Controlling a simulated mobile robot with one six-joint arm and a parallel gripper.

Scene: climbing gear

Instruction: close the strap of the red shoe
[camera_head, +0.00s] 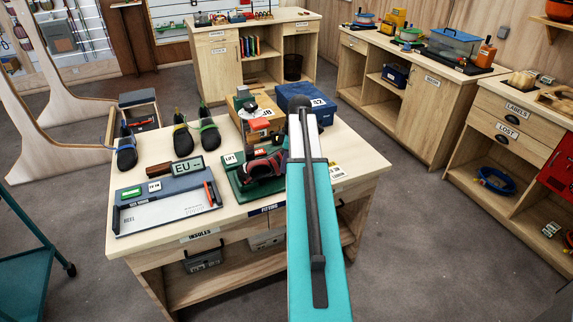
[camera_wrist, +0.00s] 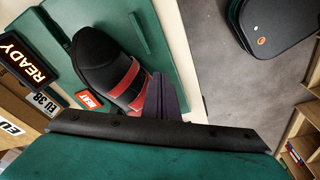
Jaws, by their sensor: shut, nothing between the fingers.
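The red shoe is black with red straps; in the wrist view (camera_wrist: 95,52) it lies on a green stand (camera_wrist: 152,25). One red strap (camera_wrist: 122,78) crosses the shoe, and more red shows close to my fingers. In the head view the shoe (camera_head: 262,166) sits on the near bench, partly behind my arm. My gripper (camera_wrist: 162,98), dark purple in the wrist view, is shut and empty at the strap end of the shoe. I cannot tell whether it touches the strap or how the strap's free end lies.
A foot-measuring board (camera_head: 165,203) and several dark shoes, one of them here (camera_head: 183,137), stand to the left on the bench. A blue box (camera_head: 300,97) and a wooden box (camera_head: 252,118) stand behind. A lit READY sign (camera_wrist: 24,60) is left of the shoe.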

